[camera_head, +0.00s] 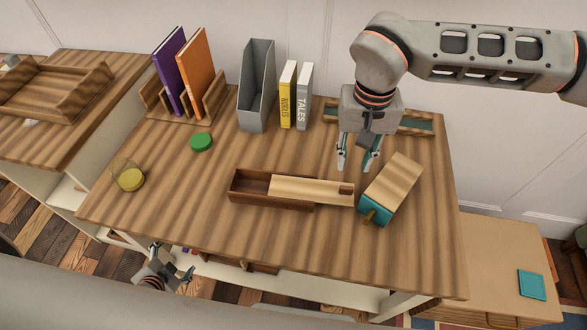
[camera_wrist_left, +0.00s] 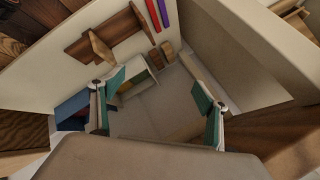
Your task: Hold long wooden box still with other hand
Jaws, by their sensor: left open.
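The long wooden box (camera_head: 244,190) lies on the plank table. Its pale lid (camera_head: 308,191) is slid to the right, leaving the dark left end uncovered. My right gripper (camera_head: 357,162) points down above the table, behind the lid's right end, apart from the box. Its fingers are spread with nothing between them. My left gripper (camera_head: 172,260) is low at the table's front edge, well left of and nearer than the box. It is open and empty; its spread fingers show in the left wrist view (camera_wrist_left: 158,115). The box is not recognisable in that view.
A wood and teal block (camera_head: 392,190) stands just right of the lid. A green disc (camera_head: 201,142) and a yellow-bottomed jar (camera_head: 130,178) are left. Books (camera_head: 196,72), a grey file holder (camera_head: 257,85) and a tray (camera_head: 415,123) line the back. The front middle is clear.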

